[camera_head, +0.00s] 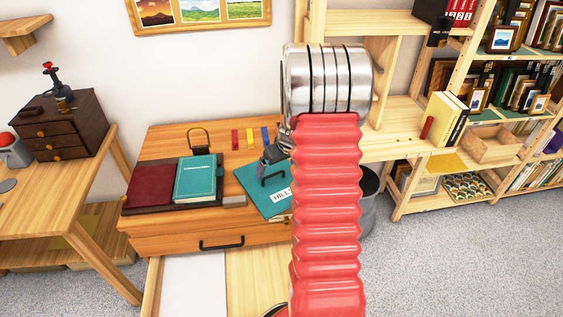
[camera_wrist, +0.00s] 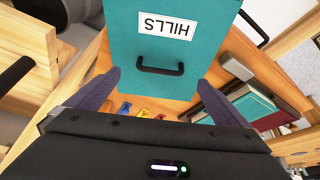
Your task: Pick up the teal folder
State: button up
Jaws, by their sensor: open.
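The teal folder (camera_head: 250,177) lies on the wooden desk, partly hidden behind my red arm in the head view. In the wrist view the folder (camera_wrist: 121,52) fills the upper middle, with a white "HILLS" label (camera_wrist: 166,25) upside down and a black handle (camera_wrist: 160,70). My gripper (camera_head: 272,164) is at the folder's handle end. In the wrist view its two dark fingers (camera_wrist: 158,80) are spread, one to each side of the handle, with nothing held. Whether the fingers touch the folder cannot be told.
A teal book (camera_head: 196,178) and a dark red book (camera_head: 149,187) lie to the left on the desk. Red, yellow and blue pieces (camera_head: 250,138) lie behind the folder. A grey bin (camera_head: 368,205) and a shelf unit (camera_head: 440,160) stand to the right.

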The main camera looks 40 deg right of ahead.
aim_at(274, 175)
jog(key=shift+x, duration=3.45)
jog(key=shift+c, duration=0.4)
jog(key=c, duration=1.4)
